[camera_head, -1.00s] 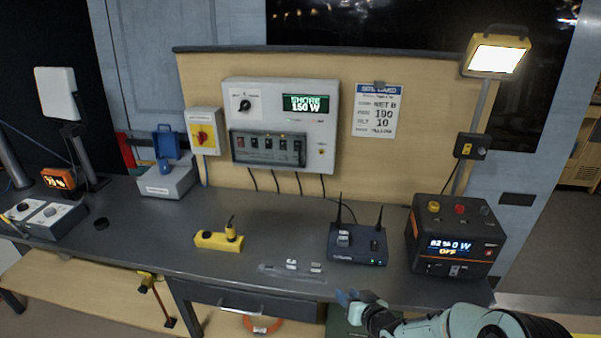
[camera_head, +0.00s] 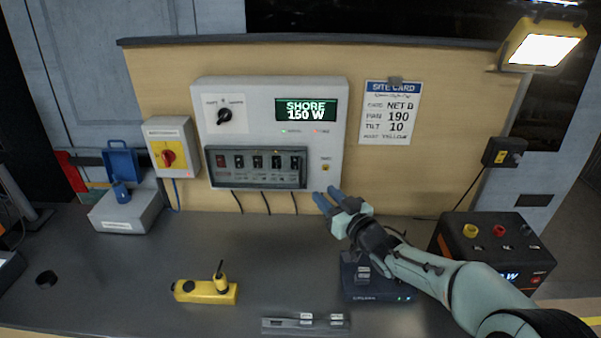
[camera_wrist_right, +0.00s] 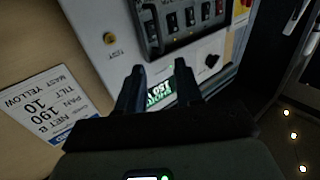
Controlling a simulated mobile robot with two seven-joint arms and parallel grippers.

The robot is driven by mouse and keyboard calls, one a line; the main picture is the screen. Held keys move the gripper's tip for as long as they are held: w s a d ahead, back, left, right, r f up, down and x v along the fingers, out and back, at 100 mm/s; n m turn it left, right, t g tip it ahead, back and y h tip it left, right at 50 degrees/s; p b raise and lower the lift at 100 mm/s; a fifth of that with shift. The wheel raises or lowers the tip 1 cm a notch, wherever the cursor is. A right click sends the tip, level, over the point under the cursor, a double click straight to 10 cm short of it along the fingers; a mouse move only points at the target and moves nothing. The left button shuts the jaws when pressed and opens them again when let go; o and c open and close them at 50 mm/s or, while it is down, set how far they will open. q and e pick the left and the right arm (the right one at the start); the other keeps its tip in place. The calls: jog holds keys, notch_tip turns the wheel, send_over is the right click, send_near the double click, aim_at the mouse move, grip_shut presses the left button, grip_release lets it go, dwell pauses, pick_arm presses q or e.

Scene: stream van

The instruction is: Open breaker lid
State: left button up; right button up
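The breaker lid (camera_head: 256,184) is a dark, see-through cover over a row of breaker switches, low on the grey power panel (camera_head: 265,95). It looks shut. In the right wrist view the lid (camera_wrist_right: 150,27) shows at the top, beyond the fingers. My right gripper (camera_head: 327,201) is just right of the lid's lower right corner, in front of the panel's lower edge. Its two fingers (camera_wrist_right: 159,78) are apart with nothing between them, and no contact with the lid shows. My left gripper is not in view.
A yellow-and-red rotary switch (camera_head: 168,157) is left of the panel. A site card (camera_head: 391,112) hangs to its right. A router (camera_head: 375,282) sits under my right arm, beside a black power station (camera_head: 490,240).

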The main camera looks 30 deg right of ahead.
aim_at(301, 173)
jog(key=w, duration=0.3)
jog(key=w+p, duration=0.1)
jog(key=w, duration=0.3)
jog(key=w+p, duration=0.1)
jog(key=w, duration=0.3)
jog(key=shift+a, duration=0.25)
grip_shut()
dwell(0.8)
